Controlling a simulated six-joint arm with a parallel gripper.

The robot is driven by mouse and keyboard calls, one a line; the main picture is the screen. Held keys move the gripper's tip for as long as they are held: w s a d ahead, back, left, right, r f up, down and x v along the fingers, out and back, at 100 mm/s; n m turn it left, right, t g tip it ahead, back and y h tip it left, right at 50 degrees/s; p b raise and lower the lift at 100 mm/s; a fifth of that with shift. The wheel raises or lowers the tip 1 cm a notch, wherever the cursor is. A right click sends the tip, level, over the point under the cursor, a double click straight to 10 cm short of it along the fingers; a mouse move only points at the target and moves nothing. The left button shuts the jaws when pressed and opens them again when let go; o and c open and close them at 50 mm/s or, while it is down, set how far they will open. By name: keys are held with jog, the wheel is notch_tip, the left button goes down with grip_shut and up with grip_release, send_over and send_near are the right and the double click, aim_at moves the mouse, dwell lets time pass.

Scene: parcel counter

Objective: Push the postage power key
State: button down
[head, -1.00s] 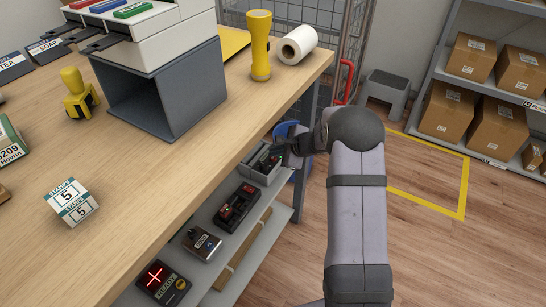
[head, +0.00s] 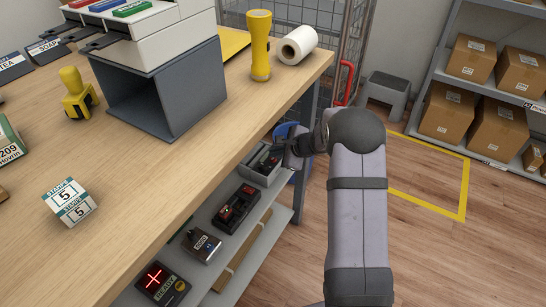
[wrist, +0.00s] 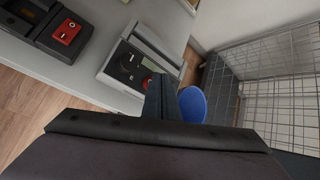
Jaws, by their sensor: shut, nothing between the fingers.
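A grey device with a dark top panel (head: 262,163) sits on the shelf below the counter. The wrist view shows it too (wrist: 128,62), with a small red part at the edge of my fingers. A black unit with red keys (head: 237,207) sits nearer on the shelf; one red rocker (wrist: 67,32) shows in the wrist view. I cannot read which is the postage power key. My gripper (wrist: 160,97) is shut and empty, over the right side of the grey device's panel and covering part of it. Whether it touches is unclear.
A blue bin (wrist: 193,104) and a wire cage (wrist: 275,75) stand just beyond the device.

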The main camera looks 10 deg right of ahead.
jog(key=shift+r, duration=0.1)
notch_tip(320, 180, up, 6)
jog(key=p, duration=0.4)
dwell(0.5)
dwell(0.4)
